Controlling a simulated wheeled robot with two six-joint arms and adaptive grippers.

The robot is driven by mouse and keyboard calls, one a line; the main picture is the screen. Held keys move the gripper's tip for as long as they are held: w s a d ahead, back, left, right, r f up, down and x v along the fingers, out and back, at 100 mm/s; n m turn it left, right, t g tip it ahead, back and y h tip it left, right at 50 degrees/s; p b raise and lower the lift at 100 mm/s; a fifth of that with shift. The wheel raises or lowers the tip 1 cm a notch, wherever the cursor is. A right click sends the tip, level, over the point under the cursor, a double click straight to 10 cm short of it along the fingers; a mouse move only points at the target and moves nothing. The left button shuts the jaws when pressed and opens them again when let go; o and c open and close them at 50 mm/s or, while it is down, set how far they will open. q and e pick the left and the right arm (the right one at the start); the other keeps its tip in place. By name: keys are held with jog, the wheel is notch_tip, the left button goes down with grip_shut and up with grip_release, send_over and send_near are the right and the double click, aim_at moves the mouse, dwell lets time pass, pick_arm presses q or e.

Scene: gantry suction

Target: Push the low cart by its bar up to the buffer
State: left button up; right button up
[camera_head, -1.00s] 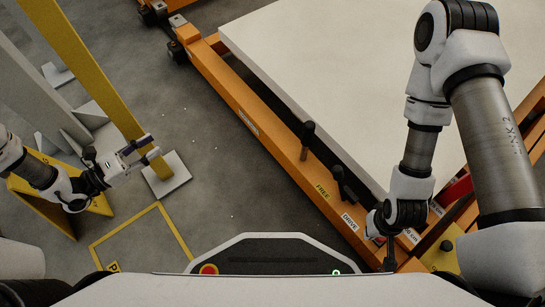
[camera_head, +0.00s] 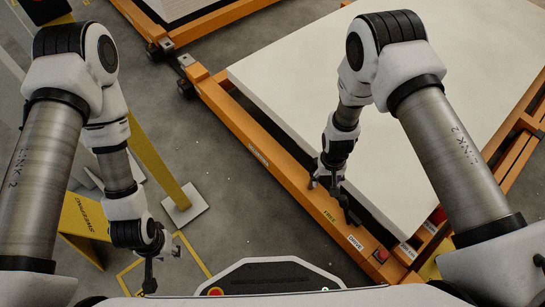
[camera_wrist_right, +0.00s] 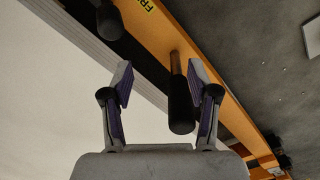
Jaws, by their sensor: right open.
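The low cart has an orange frame (camera_head: 250,141) and bears a large white slab (camera_head: 290,85). Two upright black handles rise from its near side beam by the FREE and DRIVE labels. My right gripper (camera_head: 322,184) is over this beam. In the right wrist view my right gripper (camera_wrist_right: 160,95) is open, with one black handle (camera_wrist_right: 181,104) between or just beyond its fingers; contact is unclear. The other black handle (camera_wrist_right: 110,20) is further up. My left gripper (camera_head: 152,268) hangs low at the left, away from the cart; its jaw state is unclear. I cannot identify the buffer.
Another orange cart (camera_head: 222,16) stands close beyond this one at the top. A yellow post (camera_head: 160,170) on a pale base plate (camera_head: 185,204) and a yellow panel (camera_head: 86,218) stand at the left. Grey floor (camera_head: 225,165) lies clear between post and cart.

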aim_at(316, 170)
jog(key=shift+m, duration=0.4)
jog(key=w+r, duration=0.1)
jog(key=w, duration=0.1)
jog(key=w+a+r, duration=0.1)
jog(key=w, duration=0.1)
jog(key=w+a+r, duration=0.1)
jog(key=w, duration=0.1)
jog(key=shift+a, duration=0.1)
jog(key=shift+w+f+t, duration=0.2)
jog(key=shift+f+t, duration=0.1)
notch_tip(316, 170, down, 7)
jog(key=b, duration=0.3)
jog(key=shift+f, duration=0.1)
grip_shut()
pick_arm(q)
jog(key=shift+w+d+f, duration=0.4)
jog(key=shift+d+f, duration=0.15)
jog(key=shift+f, duration=0.2)
pick_arm(e)
jog(key=shift+s, duration=0.1)
